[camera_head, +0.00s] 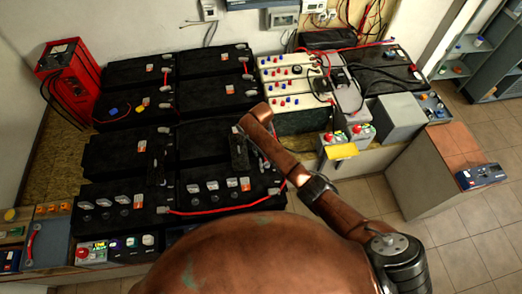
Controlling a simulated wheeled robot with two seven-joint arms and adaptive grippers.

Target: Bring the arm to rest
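My copper-coloured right arm reaches in from the lower right, up and to the left over the bench. Its far end is bent over the black batteries. A dark shape (239,152) just below that end may be my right gripper. It blends into the black batteries behind it, and I cannot make out its fingers or anything held. My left arm and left gripper are not in view.
Black batteries (204,98) in rows fill the bench under the arm. A red charger (68,75) stands at the left, white units (290,85) at the back. A low cabinet (420,178) stands right; tiled floor (475,235) is open beyond.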

